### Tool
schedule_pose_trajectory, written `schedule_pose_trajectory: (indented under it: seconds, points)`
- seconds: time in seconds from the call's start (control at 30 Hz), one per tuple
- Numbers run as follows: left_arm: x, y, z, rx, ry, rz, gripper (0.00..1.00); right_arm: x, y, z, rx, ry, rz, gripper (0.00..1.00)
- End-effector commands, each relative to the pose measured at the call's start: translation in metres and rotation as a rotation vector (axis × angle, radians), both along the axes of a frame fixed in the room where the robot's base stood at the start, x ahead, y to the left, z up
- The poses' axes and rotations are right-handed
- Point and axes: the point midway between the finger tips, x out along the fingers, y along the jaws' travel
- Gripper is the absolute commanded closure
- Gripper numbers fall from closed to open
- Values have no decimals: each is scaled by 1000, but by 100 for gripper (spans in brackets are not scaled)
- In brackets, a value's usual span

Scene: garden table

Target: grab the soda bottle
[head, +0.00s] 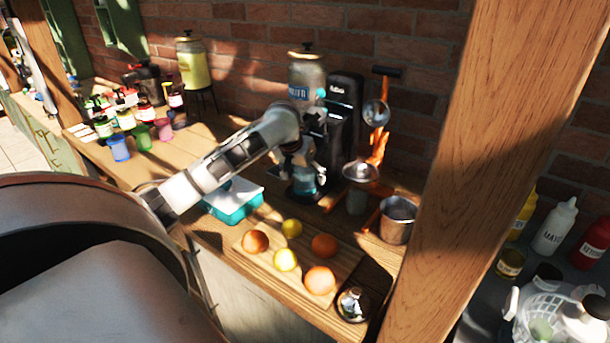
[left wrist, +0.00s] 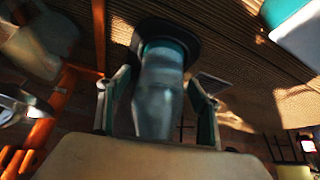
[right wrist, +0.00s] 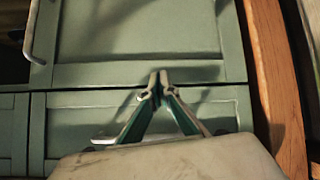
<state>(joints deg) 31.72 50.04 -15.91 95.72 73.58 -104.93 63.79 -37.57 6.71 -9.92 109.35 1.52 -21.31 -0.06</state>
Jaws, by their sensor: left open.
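The soda bottle (left wrist: 160,95), clear with a blue-teal end, stands upright at the black soda machine (head: 345,115). In the head view its lower part (head: 304,184) shows below my left gripper (head: 300,155). In the left wrist view my left gripper (left wrist: 157,92) is open, with one finger on each side of the bottle and a visible gap at each side. The wrist hides part of the bottle in the head view. My right gripper (right wrist: 160,80) is shut and empty, with its fingertips together in front of green cabinet doors (right wrist: 140,45).
A teal and white box (head: 234,203) lies below my left forearm. A wooden board (head: 262,258) with oranges and lemons is in front. A metal pot (head: 397,220) stands to the right, near a wooden post (head: 480,150). A drink dispenser (head: 306,80) stands behind.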

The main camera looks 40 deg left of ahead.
Motion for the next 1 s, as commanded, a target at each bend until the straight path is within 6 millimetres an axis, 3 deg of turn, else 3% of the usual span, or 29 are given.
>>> schedule_pose_trajectory:
  seconds: [0.1,0.13,0.33,1.0]
  points:
    - [0,0,0,0,0,0,36,2,0,1,0,-3,0,100]
    - [0,0,0,0,0,0,41,2,0,1,0,-3,0,100]
    - [0,0,1,0,0,0,92,2,-1,1,-1,-4,0,100]
    - [-3,0,14,2,-5,0,92,2,-3,1,-6,-5,2,100]
